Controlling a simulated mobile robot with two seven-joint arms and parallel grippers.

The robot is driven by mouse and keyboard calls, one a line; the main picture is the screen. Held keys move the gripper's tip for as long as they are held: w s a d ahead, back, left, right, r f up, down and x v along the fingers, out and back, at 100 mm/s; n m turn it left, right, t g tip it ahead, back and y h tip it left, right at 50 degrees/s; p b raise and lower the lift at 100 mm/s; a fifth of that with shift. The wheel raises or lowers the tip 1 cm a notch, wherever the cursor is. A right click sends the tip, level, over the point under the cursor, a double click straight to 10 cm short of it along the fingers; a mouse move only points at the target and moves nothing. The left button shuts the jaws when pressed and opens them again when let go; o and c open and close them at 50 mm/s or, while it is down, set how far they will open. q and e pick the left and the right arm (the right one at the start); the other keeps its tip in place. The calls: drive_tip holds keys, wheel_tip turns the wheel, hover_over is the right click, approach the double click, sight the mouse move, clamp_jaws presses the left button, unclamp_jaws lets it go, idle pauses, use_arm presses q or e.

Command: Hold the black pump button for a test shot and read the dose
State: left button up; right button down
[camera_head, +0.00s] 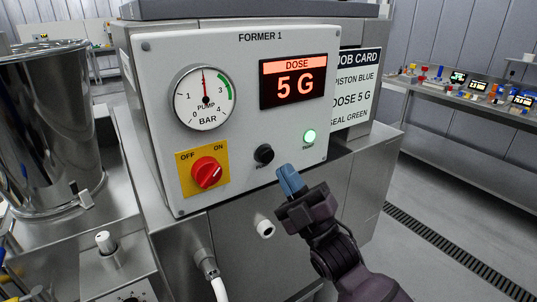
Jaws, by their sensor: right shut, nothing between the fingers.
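The black pump button (264,154) stands out from the lower middle of the white FORMER 1 panel (237,130). The dose display (293,82) is lit and reads 5 G. My right gripper (289,180) is shut and empty, its blue fingertips just below and to the right of the button, apart from it in the picture. The round pump gauge (203,97) has its red needle pointing straight up, left of its green band. A green lamp (309,137) glows right of the button. My left gripper is not in view.
A red rotary switch (207,173) on a yellow plate sits left of the button. The job card (355,85), partly hidden by the panel, reads DOSE 5 G. A steel vessel (45,120) stands at left.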

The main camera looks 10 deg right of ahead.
drive_tip(key=shift+s+d, duration=0.2)
drive_tip(key=shift+s, duration=0.3)
drive_tip(key=shift+s+d, duration=0.15)
drive_tip(key=shift+s, duration=0.3)
drive_tip(key=w+d+f+m+g+h, duration=0.1)
drive_tip(key=d+f+m+g+h, duration=0.2)
drive_tip(key=f+m+h, duration=0.6)
drive_tip(key=d+f+m+g+h, duration=0.2)
drive_tip(key=d+f+m, duration=0.25)
drive_tip(key=f, duration=0.75)
drive_tip(key=s+d+f+m+g+h, duration=0.1)
drive_tip(key=s+d+f+m+g, duration=0.1)
drive_tip(key=s+f, duration=0.6)
drive_tip(key=s+d+f+m+g+h, duration=0.2)
drive_tip(key=s+d+f+g, duration=0.1)
drive_tip(key=s+f, duration=0.5)
drive_tip(key=shift+s+d+f+g+h, duration=0.2)
drive_tip(key=shift+s+f+g+h, duration=0.15)
drive_tip(key=shift+f+g, duration=0.4)
drive_tip(key=shift+f, duration=0.15)
